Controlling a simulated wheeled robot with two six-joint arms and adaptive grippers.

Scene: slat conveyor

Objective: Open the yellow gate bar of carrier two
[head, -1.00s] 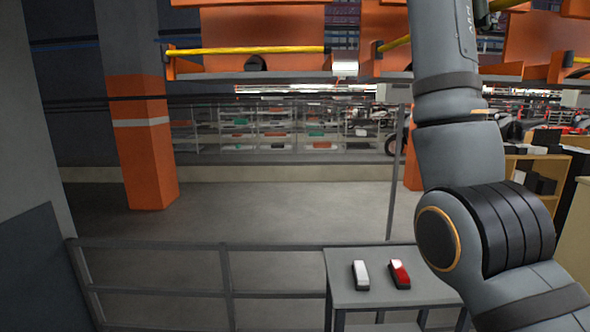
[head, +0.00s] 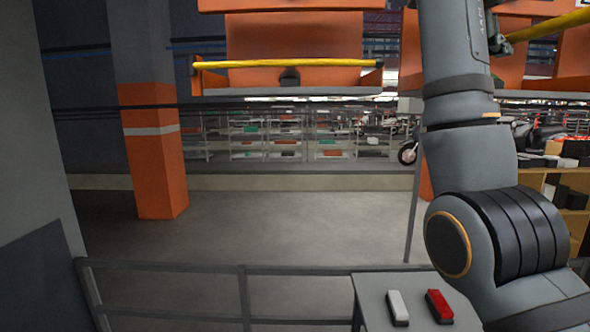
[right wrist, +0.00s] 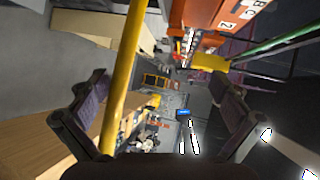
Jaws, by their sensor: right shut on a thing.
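A yellow gate bar (head: 550,25) shows at the upper right of the head view, rising to the right from behind my right arm. It crosses the left part of the right wrist view (right wrist: 124,70). An orange carrier panel (right wrist: 232,14) marked 2 is at the top of the wrist view. The neighbouring carrier (head: 295,38) on the left has its own yellow bar (head: 285,63) level across its front. My left gripper is not in view.
A grey table (head: 372,303) with a white block (head: 398,308) and a red block (head: 439,306) stands at the lower right. A grey railing (head: 180,267) crosses the front. The floor beyond is clear, with an orange pillar (head: 155,180) on the left.

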